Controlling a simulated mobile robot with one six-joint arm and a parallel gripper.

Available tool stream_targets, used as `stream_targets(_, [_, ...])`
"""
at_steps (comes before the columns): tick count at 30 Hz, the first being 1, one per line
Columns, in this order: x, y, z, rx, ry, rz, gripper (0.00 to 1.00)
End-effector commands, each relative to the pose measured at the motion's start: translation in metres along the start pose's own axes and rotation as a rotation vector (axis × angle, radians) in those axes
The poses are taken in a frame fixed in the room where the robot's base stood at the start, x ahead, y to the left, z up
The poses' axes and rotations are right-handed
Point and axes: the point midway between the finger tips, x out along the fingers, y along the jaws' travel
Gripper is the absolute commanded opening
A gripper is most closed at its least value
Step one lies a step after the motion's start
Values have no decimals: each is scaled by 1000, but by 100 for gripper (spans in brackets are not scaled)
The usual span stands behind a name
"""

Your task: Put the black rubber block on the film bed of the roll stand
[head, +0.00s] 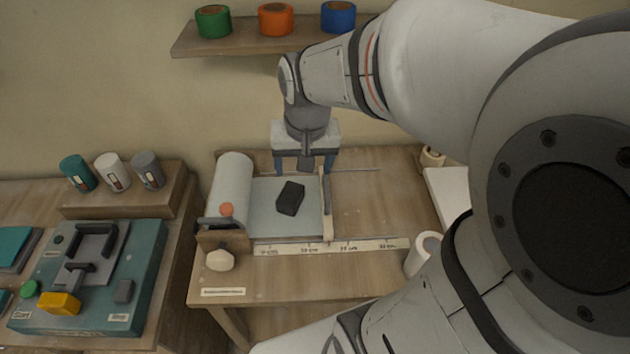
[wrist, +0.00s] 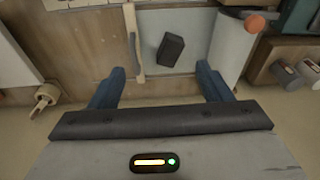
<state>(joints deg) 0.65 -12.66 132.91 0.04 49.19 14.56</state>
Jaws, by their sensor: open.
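The black rubber block (head: 290,198) lies on the pale film bed (head: 265,222) of the roll stand, between the film roll (head: 231,185) and the upright wooden bar (head: 326,205). In the wrist view the block (wrist: 171,50) rests tilted at an angle on the bed (wrist: 192,22), apart from my jaws. My gripper (head: 305,166) is over the back edge of the stand, behind the block. In the wrist view its blue fingers (wrist: 160,84) are spread wide with nothing between them.
A scale strip (head: 330,247) runs along the stand's front. A white roll (head: 424,250) stands at the table's right edge. A teal board (head: 130,290) with a grey device is on the left table. Coloured tape rolls (head: 275,20) sit on the shelf above.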

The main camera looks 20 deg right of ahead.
Motion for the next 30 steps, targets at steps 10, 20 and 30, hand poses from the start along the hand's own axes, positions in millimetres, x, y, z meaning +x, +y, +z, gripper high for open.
stream_targets(10, [-35,19,69,-232,100,-14,72])
stream_targets(20, [-37,18,81,-274,114,-14,72])
stream_targets(30, [-37,18,81,-272,114,-14,72])
